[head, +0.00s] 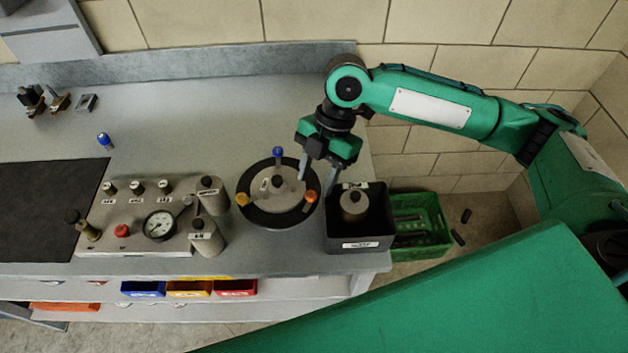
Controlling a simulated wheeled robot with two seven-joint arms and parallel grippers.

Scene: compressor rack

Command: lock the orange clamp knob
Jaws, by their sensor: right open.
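A round black-rimmed fixture (258,213) with a pale plate stands on the grey bench. It carries three coloured clamp knobs on its rim. The orange clamp knob (310,196) is on its right side, the blue knob (277,152) at the back and the yellow knob (242,199) at the left. My right gripper (317,178) is open and points down, just above and behind the orange knob. I see no contact, but the exact gap is hard to judge. My left gripper is out of view.
A black bin (360,237) holding a grey cylinder stands close to the right of the fixture. A gauge panel (133,222) and labelled grey cylinders (206,238) stand to the left. A green crate (425,240) sits beyond the bench's right edge. The bench behind the fixture is clear.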

